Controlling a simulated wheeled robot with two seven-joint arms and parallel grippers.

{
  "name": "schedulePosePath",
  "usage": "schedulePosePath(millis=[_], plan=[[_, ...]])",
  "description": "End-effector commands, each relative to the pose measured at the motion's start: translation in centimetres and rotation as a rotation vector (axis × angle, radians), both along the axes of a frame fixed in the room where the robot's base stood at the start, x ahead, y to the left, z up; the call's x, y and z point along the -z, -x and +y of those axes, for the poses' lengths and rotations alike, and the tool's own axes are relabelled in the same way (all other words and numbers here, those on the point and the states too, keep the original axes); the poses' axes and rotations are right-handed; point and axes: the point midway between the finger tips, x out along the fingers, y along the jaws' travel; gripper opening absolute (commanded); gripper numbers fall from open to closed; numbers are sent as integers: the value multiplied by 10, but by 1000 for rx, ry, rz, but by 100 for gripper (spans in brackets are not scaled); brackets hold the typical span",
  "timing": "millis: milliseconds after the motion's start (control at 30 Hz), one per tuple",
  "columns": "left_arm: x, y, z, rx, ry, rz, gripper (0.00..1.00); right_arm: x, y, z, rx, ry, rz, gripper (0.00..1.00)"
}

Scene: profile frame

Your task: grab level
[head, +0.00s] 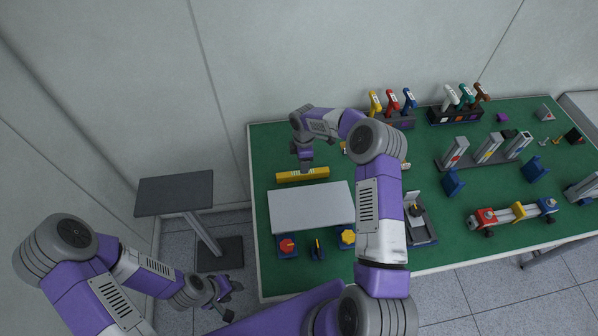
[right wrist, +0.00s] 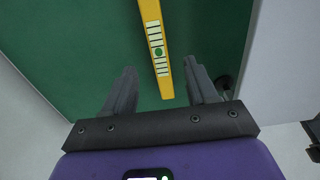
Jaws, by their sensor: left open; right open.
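The level is a yellow bar (head: 290,178) lying on the green table behind a pale grey board. My right gripper (head: 306,168) is open over it and hides part of its middle in the head view. In the right wrist view the level (right wrist: 153,25), with its printed label, runs between the two open fingers of the right gripper (right wrist: 159,64); neither finger appears to touch it. Whether the fingertips reach down to its height cannot be told. My left gripper (head: 222,296) is open and empty, left of the table's front left corner.
The pale grey board (head: 310,207) lies just in front of the level. Blue holders with a red knob (head: 287,246) and a yellow knob (head: 348,237) stand along the front edge. Coloured tools (head: 392,102) stand at the back. A grey stand (head: 175,193) is left of the table.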

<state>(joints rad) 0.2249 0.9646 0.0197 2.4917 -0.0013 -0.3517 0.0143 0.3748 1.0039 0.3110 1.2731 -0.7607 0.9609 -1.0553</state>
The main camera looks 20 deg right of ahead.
Motion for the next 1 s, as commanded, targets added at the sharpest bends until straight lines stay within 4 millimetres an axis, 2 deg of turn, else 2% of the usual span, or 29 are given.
schedulePosePath(millis=[267, 600, 867, 900, 1000], plan=[[1, -1, 0, -1, 0, -2, 43, 27, 0, -1, -3, 2, 1, 57], [-4, -1, 0, -1, 0, -2, 43, 73, 2, 0, -2, 1, 1, 57], [-4, -1, 0, -1, 0, -2, 43, 77, 2, 0, -2, 2, -1, 57], [-4, -1, 0, -1, 0, -2, 43, 77, 2, 0, -1, 2, -1, 56], [-4, -1, 0, -1, 0, -2, 43, 77, 2, 0, -1, 2, 0, 41]])
